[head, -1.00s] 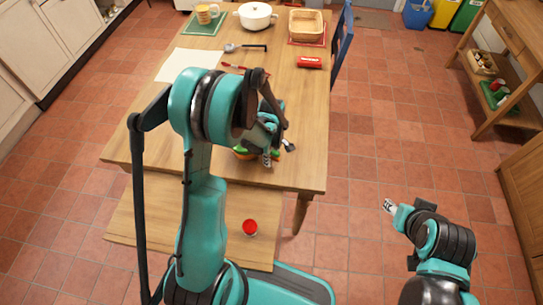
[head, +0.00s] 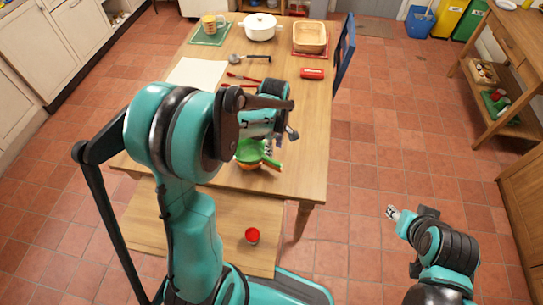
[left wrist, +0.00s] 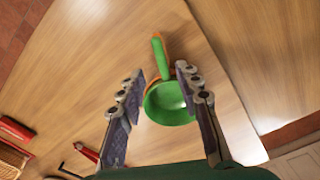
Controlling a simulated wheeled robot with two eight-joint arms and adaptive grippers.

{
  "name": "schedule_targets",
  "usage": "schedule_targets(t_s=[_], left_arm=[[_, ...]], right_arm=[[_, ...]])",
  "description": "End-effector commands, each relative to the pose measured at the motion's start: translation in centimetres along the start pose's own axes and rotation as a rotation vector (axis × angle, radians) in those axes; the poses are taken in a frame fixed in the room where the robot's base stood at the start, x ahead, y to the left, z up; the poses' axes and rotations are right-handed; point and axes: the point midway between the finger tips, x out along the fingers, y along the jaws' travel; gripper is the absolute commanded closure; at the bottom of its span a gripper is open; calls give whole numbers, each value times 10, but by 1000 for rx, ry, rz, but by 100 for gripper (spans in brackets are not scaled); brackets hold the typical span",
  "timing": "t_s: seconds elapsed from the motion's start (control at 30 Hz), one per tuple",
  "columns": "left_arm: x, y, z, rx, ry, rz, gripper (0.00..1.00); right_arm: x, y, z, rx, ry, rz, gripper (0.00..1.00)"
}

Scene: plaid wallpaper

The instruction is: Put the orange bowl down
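A green bowl-like pan with a handle (head: 250,152) sits on the near part of the wooden table. The orange bowl (head: 246,166) shows only as a thin orange edge under it; the green pan hides most of it. In the left wrist view the green pan (left wrist: 170,104) lies beyond my fingertips, with a little orange along its edge and handle. My left gripper (left wrist: 160,69) is open, with nothing between its fingers. In the head view my left gripper (head: 268,147) is just behind the pan, partly hidden. My right gripper (head: 392,212) is off to the right over the floor, away from the table.
The wooden table (head: 300,120) holds a ladle (head: 250,58), red-handled utensils (head: 243,79), a red item (head: 312,73), a white pot (head: 259,27), a basket (head: 309,37) and a mug (head: 209,25). A red can (head: 252,236) stands on the bench. A blue chair (head: 344,48) is at the right.

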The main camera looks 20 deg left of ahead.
Motion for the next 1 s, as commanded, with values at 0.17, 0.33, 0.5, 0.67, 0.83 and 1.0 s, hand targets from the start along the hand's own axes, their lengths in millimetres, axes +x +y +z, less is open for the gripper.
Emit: schedule_targets(t_s=[0.17,0.33,0.5,0.67,0.83,1.0], left_arm=[[-40,-18,12,208,35,86,66],[-77,-42,26,465,99,184,66],[-103,-69,39,716,186,268,66],[-118,-94,52,948,289,335,66],[-125,-117,62,1159,403,383,66],[-126,-129,67,1283,479,404,66]], right_arm=[[0,0,0,0,0,0,60],[0,0,0,0,0,0,60],[0,0,0,0,0,0,60],[0,0,0,0,0,0,60],[0,0,0,0,0,0,60],[0,0,0,0,0,0,60]])
